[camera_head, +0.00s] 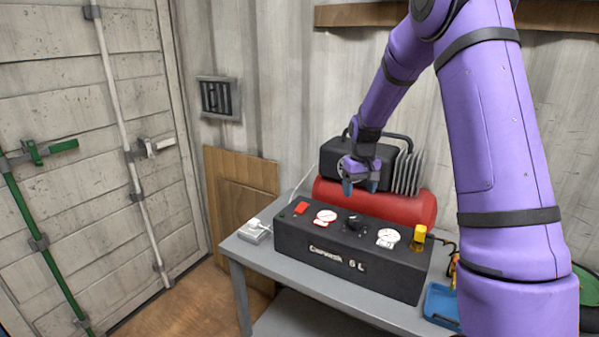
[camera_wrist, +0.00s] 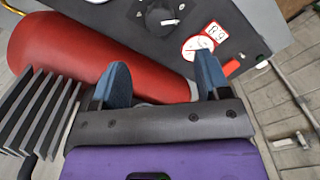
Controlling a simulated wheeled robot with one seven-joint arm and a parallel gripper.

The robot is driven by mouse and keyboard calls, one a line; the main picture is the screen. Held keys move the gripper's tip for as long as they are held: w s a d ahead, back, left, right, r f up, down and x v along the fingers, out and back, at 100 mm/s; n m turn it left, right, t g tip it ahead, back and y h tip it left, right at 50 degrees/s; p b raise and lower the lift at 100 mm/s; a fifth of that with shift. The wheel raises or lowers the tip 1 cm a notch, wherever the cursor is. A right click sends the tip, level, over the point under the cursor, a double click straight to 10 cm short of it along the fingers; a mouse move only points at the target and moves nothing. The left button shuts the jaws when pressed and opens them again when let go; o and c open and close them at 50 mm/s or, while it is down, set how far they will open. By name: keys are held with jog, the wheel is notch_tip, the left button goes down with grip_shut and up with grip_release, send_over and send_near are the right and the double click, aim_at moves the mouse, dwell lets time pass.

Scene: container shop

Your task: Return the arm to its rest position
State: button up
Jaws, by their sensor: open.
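My purple arm reaches in from the upper right of the head view. My gripper (camera_head: 360,186) hangs above the black control panel and in front of the red tank, at the compressor on the grey table. In the wrist view my gripper (camera_wrist: 160,82) has its two blue fingers spread apart with nothing between them. The red tank (camera_wrist: 60,55) lies behind the fingers there. The control panel (camera_head: 350,262) carries gauges, a black knob (camera_head: 354,222), a red switch (camera_head: 301,208) and a yellow part (camera_head: 418,237).
The grey table (camera_head: 290,285) bears the compressor, a small white box (camera_head: 255,231) at its left and a blue tray (camera_head: 442,305) at its right. Finned black motor housing (camera_head: 345,155) stands beside my gripper. Wooden boards (camera_head: 240,190) lean on the wall. Container doors stand left.

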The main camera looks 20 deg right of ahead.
jog(key=s+a+r+t, duration=0.1)
jog(key=s+a+r, duration=0.4)
jog(key=s+r, duration=0.3)
jog(key=s+a+r+t, duration=0.2)
jog(key=s+a+r, duration=0.4)
jog(key=r, duration=0.4)
jog(key=s+a+r+t, duration=0.1)
jog(key=s+a, duration=0.1)
jog(key=s, duration=0.8)
jog(key=s+a+r+n+t, duration=0.1)
jog(key=s+a+r, duration=0.1)
jog(key=s, duration=0.8)
jog(key=shift+s+r, duration=0.2)
jog(key=shift+r, duration=0.1)
jog(key=shift+a, duration=0.1)
